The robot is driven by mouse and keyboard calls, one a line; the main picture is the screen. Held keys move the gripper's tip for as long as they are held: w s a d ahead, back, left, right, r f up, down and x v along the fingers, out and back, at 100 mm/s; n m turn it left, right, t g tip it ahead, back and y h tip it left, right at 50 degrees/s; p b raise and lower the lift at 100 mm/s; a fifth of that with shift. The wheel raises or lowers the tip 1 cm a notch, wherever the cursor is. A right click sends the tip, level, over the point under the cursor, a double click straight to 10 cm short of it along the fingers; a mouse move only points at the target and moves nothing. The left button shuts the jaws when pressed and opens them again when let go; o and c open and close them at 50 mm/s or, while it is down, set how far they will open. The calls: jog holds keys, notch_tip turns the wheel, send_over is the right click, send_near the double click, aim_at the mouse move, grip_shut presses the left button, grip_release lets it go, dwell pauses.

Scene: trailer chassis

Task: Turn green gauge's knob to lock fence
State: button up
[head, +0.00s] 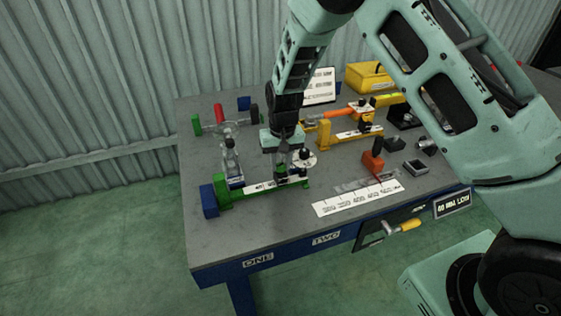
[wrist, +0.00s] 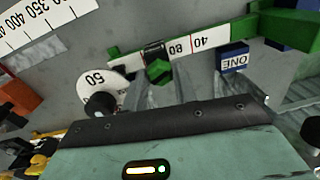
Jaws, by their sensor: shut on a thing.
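The green gauge (head: 240,195) lies along the near left part of the grey bench, with a white scale strip on its bar. In the wrist view the gauge (wrist: 220,38) shows the marks 40 and 80. A black fence slider (wrist: 154,52) sits around the bar, with a green faceted knob (wrist: 158,72) on it. My gripper (head: 282,172) points down over the gauge's right part. In the wrist view my gripper (wrist: 160,84) has its fingertips on either side of the knob and is shut on it. The fingers partly hide the knob's near side.
A white disc marked 50 (wrist: 105,84) with a black knob stands close beside the gripper. A blue block marked ONE (wrist: 233,58) lies by the gauge. A yellow gauge (head: 340,138), a red-orange block (head: 373,161) and a white ruler (head: 345,199) are to the right.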

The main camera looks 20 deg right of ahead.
aim_at(283, 165)
jog(key=shift+m, duration=2.3)
jog(key=o, duration=1)
jog(key=r, duration=0.5)
jog(key=r+b, duration=0.1)
jog(key=r, duration=0.5)
jog(key=r+b, duration=0.1)
jog(key=r, duration=0.5)
jog(key=shift+s+d+r, duration=0.2)
jog(key=shift+d+r, duration=0.05)
jog(key=shift+d, duration=0.05)
